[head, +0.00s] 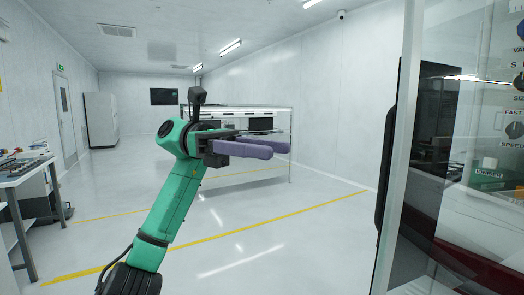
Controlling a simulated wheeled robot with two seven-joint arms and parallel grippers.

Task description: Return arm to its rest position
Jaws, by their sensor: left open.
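My left arm comes up from the bottom left in the head view, with a green link and black joints. My left gripper (284,148) is at its end, raised and pointing right, with two purple fingers apart. Nothing shows between the fingers. It hangs in free air in front of a distant workbench and touches nothing. My right gripper does not show.
A machine with a glass panel (470,190) and control knobs (515,130) stands close on the right. A table (28,172) with small items is at the left edge. A white-framed bench (270,110) stands farther back. The floor between is clear, with yellow lines.

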